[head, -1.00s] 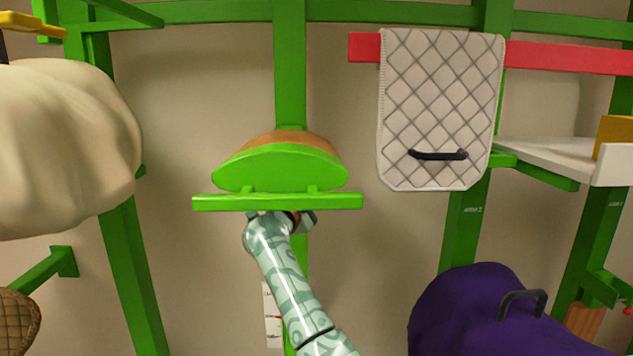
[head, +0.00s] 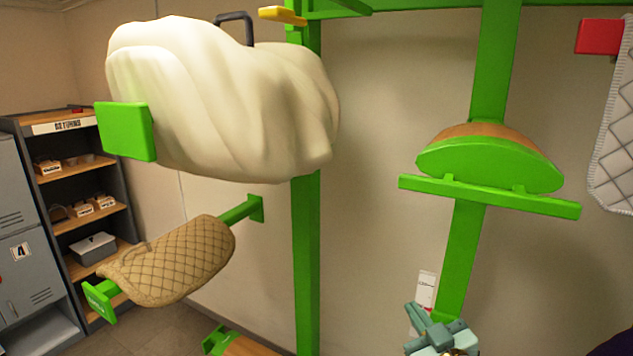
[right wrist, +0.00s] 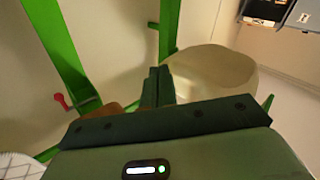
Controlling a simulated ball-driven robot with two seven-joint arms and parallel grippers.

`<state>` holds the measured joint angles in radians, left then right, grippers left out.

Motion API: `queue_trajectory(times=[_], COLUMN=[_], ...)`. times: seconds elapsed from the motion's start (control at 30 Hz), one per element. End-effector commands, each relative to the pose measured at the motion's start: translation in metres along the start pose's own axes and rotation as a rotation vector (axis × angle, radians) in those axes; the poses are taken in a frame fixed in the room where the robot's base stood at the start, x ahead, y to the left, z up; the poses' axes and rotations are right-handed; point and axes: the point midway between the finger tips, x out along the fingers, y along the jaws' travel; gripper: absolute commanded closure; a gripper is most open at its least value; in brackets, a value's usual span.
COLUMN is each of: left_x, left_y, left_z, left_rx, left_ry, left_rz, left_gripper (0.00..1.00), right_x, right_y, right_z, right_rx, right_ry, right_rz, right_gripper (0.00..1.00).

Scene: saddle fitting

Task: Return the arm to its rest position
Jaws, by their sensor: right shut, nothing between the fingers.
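My right gripper (head: 420,318) shows at the bottom right of the head view, below the empty-looking green saddle rack with a rounded wooden top (head: 490,163). It is apart from the rack. In the right wrist view its two dark fingers (right wrist: 158,82) are together, with nothing seen between them. Most of my right arm is outside the head view. My left gripper is in neither view.
A cream-covered bulky form (head: 220,100) sits on a green arm at upper left. A tan quilted pad (head: 175,262) hangs on a lower green arm. Green posts (head: 306,250) stand between. Shelves (head: 85,222) and grey lockers (head: 20,250) are at far left.

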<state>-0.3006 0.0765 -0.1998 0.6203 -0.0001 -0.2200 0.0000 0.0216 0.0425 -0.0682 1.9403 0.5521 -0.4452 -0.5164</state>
Motion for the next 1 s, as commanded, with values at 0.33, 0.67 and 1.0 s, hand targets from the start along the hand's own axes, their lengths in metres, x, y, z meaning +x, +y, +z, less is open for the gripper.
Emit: queue_trajectory(times=[0.33,0.67,1.0], left_x=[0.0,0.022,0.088], left_y=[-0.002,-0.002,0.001], left_z=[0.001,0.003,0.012], left_rx=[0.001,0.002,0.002], left_ry=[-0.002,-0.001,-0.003], left_rz=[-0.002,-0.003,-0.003], left_gripper=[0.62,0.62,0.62], right_x=[-0.185,-0.275,-0.277], right_y=[-0.016,-0.003,-0.077], right_z=[0.122,0.178,0.356], right_rx=[-0.379,-0.497,-0.377], right_ry=[-0.795,-1.134,-1.187], right_rz=[-0.072,-0.002,-0.141], right_gripper=[1.0,1.0,1.0])
